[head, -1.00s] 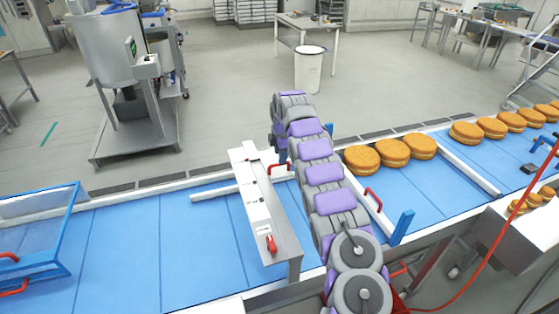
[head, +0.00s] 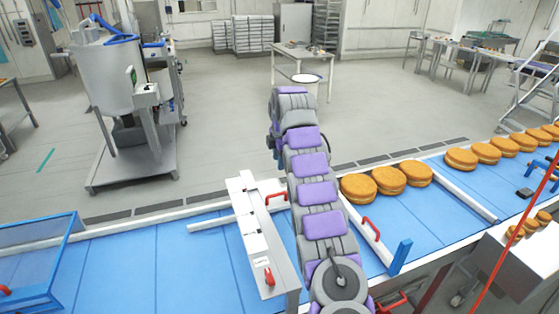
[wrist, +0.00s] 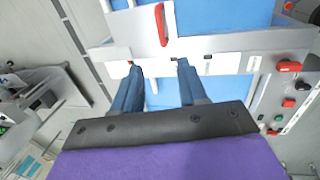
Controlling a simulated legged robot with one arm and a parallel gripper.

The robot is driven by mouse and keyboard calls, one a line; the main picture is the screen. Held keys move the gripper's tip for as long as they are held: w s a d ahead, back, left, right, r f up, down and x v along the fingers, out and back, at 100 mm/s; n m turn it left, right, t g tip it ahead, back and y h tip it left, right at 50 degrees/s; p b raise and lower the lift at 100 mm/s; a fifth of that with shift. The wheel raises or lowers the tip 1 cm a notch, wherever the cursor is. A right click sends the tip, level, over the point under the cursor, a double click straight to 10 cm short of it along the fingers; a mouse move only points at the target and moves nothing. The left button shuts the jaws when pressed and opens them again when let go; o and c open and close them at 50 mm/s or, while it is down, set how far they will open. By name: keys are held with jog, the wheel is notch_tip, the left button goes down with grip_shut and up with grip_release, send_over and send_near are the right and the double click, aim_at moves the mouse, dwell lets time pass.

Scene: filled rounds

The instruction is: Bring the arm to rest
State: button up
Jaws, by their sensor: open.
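My gripper (wrist: 158,72) shows in the wrist view with its two blue fingers apart and nothing between them. Beyond the fingertips are a white bar with a red handle (wrist: 161,24) and the blue conveyor belt (wrist: 202,16). In the head view my grey and purple arm reaches up and away over the blue conveyor (head: 190,262), between the white gate box and the filled rounds. The gripper itself is hidden there behind the arm's far end.
Several filled rounds (head: 388,181) sit on the belt right of my arm. A white gate box (head: 252,215) with red handles stands close on the left. A blue-framed clear guard (head: 40,250) is far left.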

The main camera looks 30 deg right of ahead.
dwell(0.3)
jog(key=s+a+r+m+g+b, duration=0.2)
jog(key=s+a+m+b, duration=0.6)
jog(key=s+a, duration=1.15)
jog(key=s+a+f+m+b, duration=0.1)
jog(key=s+a+f, duration=0.3)
jog(key=s, duration=0.6)
jog(key=s+a+f+m+g+b, duration=0.1)
jog(key=s+a+f+m, duration=0.3)
jog(key=s, duration=0.6)
jog(key=s+a+f+m+g+b, duration=0.1)
jog(key=s+a+f+m+b, duration=0.1)
jog(key=s+a+f, duration=0.2)
jog(key=s+f, duration=0.3)
jog(key=s, duration=0.4)
jog(key=shift+a+f, duration=0.15)
jog(key=shift+a, duration=0.1)
